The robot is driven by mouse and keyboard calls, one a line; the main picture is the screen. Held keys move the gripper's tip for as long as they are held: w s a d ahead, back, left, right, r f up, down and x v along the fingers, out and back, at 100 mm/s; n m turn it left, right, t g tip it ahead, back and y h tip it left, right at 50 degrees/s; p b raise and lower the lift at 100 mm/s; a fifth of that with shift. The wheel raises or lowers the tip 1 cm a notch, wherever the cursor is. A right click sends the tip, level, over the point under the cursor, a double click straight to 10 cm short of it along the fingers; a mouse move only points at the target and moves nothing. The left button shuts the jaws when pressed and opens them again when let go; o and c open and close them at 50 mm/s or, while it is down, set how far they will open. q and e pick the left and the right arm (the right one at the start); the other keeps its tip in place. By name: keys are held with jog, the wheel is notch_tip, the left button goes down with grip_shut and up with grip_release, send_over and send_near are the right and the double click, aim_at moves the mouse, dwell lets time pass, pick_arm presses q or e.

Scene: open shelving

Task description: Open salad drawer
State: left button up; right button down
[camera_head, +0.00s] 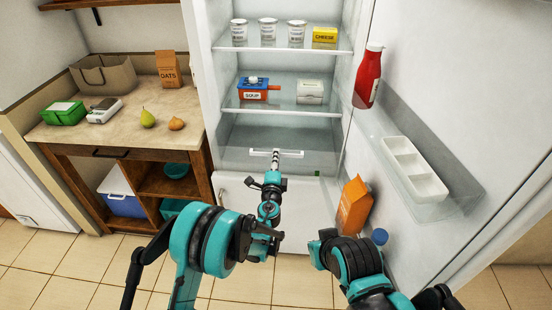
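The fridge stands open. Its salad drawer (240,160) is a clear-fronted bin at the bottom of the compartment, below the lowest shelf, with a white bar handle (262,152). The drawer looks closed. My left gripper (275,158) reaches into the fridge, with its narrow fingertips at the right half of the handle. Whether the fingers are closed around the handle is too small to tell. My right arm is folded in the lower right foreground, and its fingers do not show.
The open door at right holds a red bottle (368,76), an egg tray (414,169) and an orange carton (354,207). A wooden counter (100,133) stands at left. Tiled floor shows below.

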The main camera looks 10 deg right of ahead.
pick_arm(q)
jog(key=v, duration=0.7)
jog(key=shift+s, duration=0.25)
jog(key=shift+a+r, duration=0.1)
jog(key=shift+a, duration=0.05)
jog(key=a+r+n+g+y, duration=0.1)
jog(key=a+r+n+y, duration=0.55)
jog(key=a, duration=0.95)
jog(key=s+a+r+n+g+y, duration=0.1)
jog(key=s+a+r+n+g, duration=0.25)
jog(key=s+a+n, duration=0.5)
jog(key=s+a+f+n+g, duration=0.1)
jog(key=s+a+n+g, duration=0.1)
jog(key=s, duration=0.5)
jog(key=s+a+f+n+g+h, duration=0.1)
jog(key=s+a+f+n+g, duration=0.1)
jog(key=s, duration=0.6)
jog(key=s+a+f+n+g+h, duration=0.1)
jog(key=s+a+f+n+g, duration=0.1)
jog(key=s, duration=0.5)
jog(key=shift+s+a, duration=0.4)
